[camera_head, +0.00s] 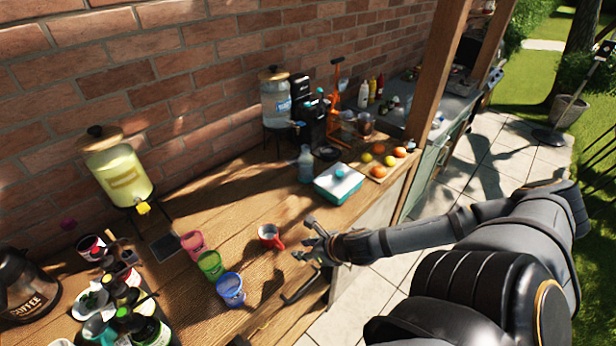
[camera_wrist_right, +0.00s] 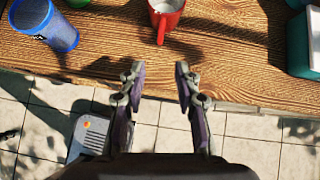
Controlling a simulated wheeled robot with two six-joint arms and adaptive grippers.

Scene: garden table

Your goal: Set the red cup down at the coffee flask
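The red cup (camera_head: 268,236) stands upright on the wooden table near its front edge; its handle points toward my right gripper. In the right wrist view the red cup (camera_wrist_right: 165,12) is at the top, cut off by the frame. My right gripper (camera_head: 313,240) is open and empty, just to the right of the cup and apart from it. In the right wrist view its fingers (camera_wrist_right: 157,80) are spread short of the handle. The dark coffee flask (camera_head: 24,290), lettered COFFEE, stands at the far left of the table. My left gripper is not in view.
Pink (camera_head: 193,243), green (camera_head: 211,264) and blue (camera_head: 230,288) cups stand left of the red cup. Bottles (camera_head: 150,326) and cups crowd the space beside the flask. A lemonade dispenser (camera_head: 122,176) stands behind. A teal-and-white box (camera_head: 338,184) lies to the right.

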